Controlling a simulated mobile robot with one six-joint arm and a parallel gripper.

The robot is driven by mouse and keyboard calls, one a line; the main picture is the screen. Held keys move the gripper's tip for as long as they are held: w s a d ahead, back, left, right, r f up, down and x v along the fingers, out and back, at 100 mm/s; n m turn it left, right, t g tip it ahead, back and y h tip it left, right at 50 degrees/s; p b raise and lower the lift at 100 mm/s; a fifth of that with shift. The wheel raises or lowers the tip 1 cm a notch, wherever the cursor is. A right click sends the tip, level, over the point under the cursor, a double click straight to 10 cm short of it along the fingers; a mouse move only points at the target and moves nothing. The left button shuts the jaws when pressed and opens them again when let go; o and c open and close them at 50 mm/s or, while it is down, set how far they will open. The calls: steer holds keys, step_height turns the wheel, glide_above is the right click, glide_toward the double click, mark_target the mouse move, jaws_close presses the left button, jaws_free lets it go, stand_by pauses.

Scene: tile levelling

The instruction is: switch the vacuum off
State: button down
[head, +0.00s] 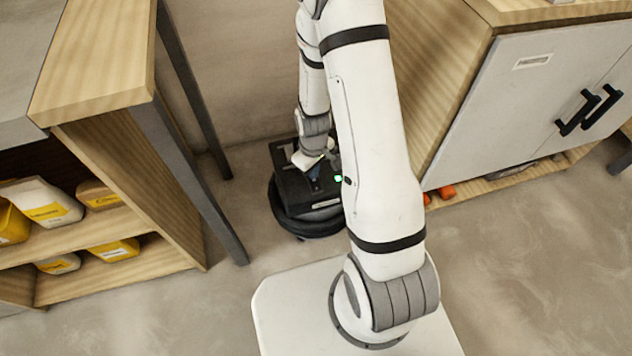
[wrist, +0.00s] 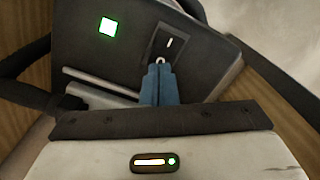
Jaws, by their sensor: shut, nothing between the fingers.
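The vacuum (head: 292,188) is a dark, boxy unit with a round base, on the floor between the shelf and the cabinet. A green light (head: 338,178) glows on it, and it shows as a bright green square (wrist: 108,26) in the wrist view. A rocker switch (wrist: 170,42) with a white mark sits on its dark panel (wrist: 95,55). My gripper (wrist: 159,66) has blue fingers, shut and empty, with the tips at the lower edge of the switch. Whether they touch it I cannot tell. My arm hides part of the vacuum in the head view.
A wooden shelf (head: 128,215) with yellow and white bags (head: 50,207) stands at left. A grey-doored cabinet (head: 500,100) with black handles stands at right. Small orange things (head: 447,192) lie by its base. Open floor (head: 520,270) lies at lower right.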

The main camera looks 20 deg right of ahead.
steer(key=shift+f+b, duration=0.7)
steer(key=shift+f, duration=0.25)
stand_by(0.3)
steer(key=shift+r, duration=0.15)
steer(key=shift+r+p, duration=2.6)
steer(key=shift+r, duration=0.8)
steer(key=s+r+m+t+p, duration=0.15)
steer(key=r+p, duration=0.55)
steer(key=r, duration=0.9)
steer(key=s+r+m+p, duration=0.2)
steer(key=r+p, duration=0.4)
steer(key=r, duration=1)
steer(key=s+r+p, duration=0.3)
steer(key=r, duration=0.4)
steer(key=s+r+m+p, duration=0.1)
steer(key=s+r+p, duration=0.2)
steer(key=r, duration=0.4)
steer(key=s+r+m+t+p, duration=0.1)
steer(key=s+r+p, duration=0.3)
steer(key=r, duration=0.3)
steer(key=shift+s, duration=0.25)
steer(key=shift+d+m, duration=0.15)
steer(key=shift+m, duration=0.1)
